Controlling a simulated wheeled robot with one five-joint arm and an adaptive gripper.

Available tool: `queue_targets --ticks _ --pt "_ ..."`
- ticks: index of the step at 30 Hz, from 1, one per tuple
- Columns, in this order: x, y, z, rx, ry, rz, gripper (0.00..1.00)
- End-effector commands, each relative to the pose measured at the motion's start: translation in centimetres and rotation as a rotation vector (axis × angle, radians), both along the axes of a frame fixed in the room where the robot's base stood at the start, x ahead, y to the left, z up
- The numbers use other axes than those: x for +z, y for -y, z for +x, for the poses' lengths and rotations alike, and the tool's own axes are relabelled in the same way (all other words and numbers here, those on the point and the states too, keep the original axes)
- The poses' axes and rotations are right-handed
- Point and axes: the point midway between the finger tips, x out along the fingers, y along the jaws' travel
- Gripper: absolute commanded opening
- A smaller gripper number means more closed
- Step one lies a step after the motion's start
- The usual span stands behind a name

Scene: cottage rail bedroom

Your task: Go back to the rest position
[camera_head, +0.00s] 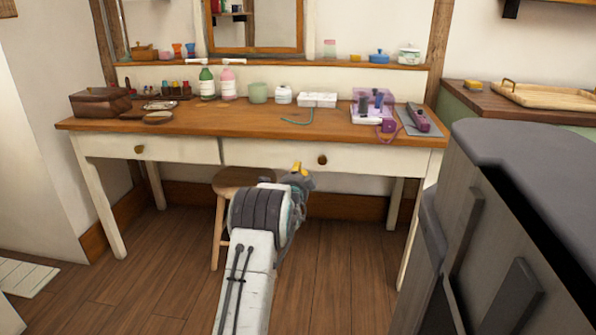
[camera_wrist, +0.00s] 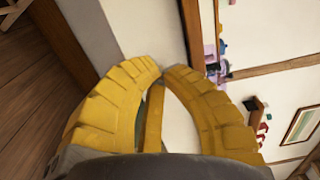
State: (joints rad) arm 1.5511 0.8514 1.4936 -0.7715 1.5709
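My gripper (camera_head: 299,169) shows small and yellow at the end of my arm, in front of the right drawer's lower edge and above the round wooden stool (camera_head: 243,178). In the wrist view its two ribbed yellow fingers (camera_wrist: 161,67) bow inward and their tips come together, with no object visible between the tips. A yellow-brown strip shows in the gap behind them; I cannot tell what it is. My arm stretches forward low over the floor. The dressing table (camera_head: 215,122) has a wooden top and white drawers, both of which look shut.
The tabletop holds a brown box (camera_head: 100,101), a green bottle (camera_head: 207,86), a pink bottle (camera_head: 228,87), a white case (camera_head: 317,99), a purple organiser (camera_head: 373,104) and a purple tool (camera_head: 417,118). A wooden tray (camera_head: 545,97) lies on the right cabinet.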

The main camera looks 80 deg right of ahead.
Motion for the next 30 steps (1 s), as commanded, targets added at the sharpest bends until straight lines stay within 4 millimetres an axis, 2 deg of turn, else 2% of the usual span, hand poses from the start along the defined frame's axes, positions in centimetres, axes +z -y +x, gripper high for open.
queue_targets --ticks 14,17,20,23,26,30 --pt "0.0 -0.5 0.0 0.0 0.0 0.0 0.0" --pt "0.6 -0.6 0.7 0.009 -0.008 0.005 0.0" --pt "2.0 -1.1 2.8 0.04 -0.035 0.023 0.0" --pt "4.3 -2.3 6.7 0.098 -0.093 0.06 0.0" --pt "7.2 -4.6 11.8 0.182 -0.176 0.108 0.0" --pt "11.1 -9.3 19.0 0.324 -0.32 0.176 0.0"
